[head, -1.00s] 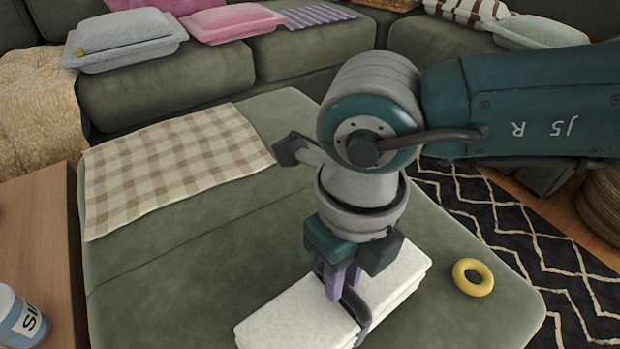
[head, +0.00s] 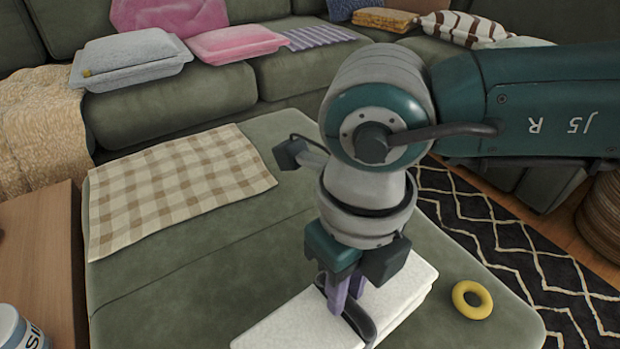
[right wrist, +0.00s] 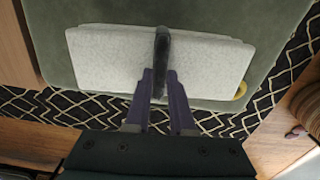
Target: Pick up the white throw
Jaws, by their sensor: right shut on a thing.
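The white throw (head: 290,322) is a folded, thick slab with a dark strap (head: 357,318) across its middle, low in the head view. It also shows in the right wrist view (right wrist: 110,65), over the green ottoman (head: 190,270). My right gripper (head: 340,300) points down at the throw, its purple fingers shut on the dark strap. The right wrist view shows the fingertips (right wrist: 160,75) on both sides of that strap. The throw looks level, at or slightly above the ottoman top; the gap beneath it is hidden. My left gripper is out of view.
A yellow ring (head: 472,299) lies on the ottoman right of the throw. A checked cloth (head: 175,190) covers the ottoman's far left. A wooden table (head: 40,270) with a blue-and-white container (head: 15,330) stands at left. The green sofa (head: 180,105) with cushions runs behind.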

